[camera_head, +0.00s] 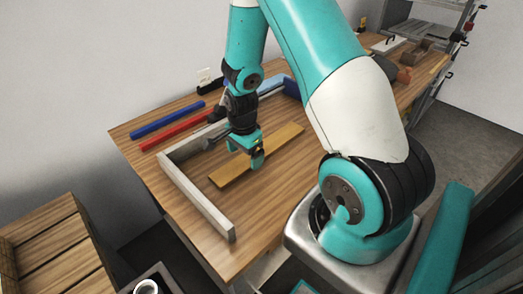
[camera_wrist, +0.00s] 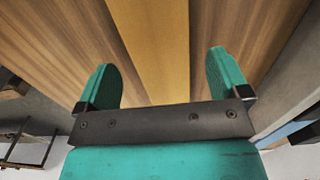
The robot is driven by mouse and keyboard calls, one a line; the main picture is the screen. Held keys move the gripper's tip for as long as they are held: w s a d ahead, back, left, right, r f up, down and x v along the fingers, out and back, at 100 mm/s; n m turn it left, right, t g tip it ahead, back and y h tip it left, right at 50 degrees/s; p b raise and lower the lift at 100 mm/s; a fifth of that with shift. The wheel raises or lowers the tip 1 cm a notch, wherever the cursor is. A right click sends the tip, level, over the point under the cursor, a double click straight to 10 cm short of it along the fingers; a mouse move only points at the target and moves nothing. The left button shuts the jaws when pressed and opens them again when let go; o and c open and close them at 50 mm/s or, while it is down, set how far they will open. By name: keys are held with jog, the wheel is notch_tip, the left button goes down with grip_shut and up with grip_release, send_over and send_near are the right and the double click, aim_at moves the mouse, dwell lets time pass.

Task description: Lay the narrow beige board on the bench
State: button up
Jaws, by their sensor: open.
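The narrow beige board (camera_head: 235,173) lies flat on the wooden bench (camera_head: 210,203), inside the corner of a pale grey angled frame. My gripper (camera_head: 257,160) is low over the board's middle, pointing down. In the wrist view the board (camera_wrist: 160,50) runs between the two teal fingers of my gripper (camera_wrist: 165,75). The fingers stand open, with a gap to the board on each side. The stretch of board under the gripper is hidden in the head view.
The grey frame (camera_head: 195,193) borders the board on the left. A blue bar (camera_head: 167,120) and a red bar (camera_head: 178,130) lie at the back left. Slatted wooden crates (camera_head: 50,245) stand at the lower left. Bare bench lies in front of the board.

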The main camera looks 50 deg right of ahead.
notch_tip(320, 180, down, 2)
jog(key=shift+f, duration=0.1)
jog(key=shift+c, duration=0.2)
jog(key=c, duration=1.2)
notch_tip(320, 180, up, 28)
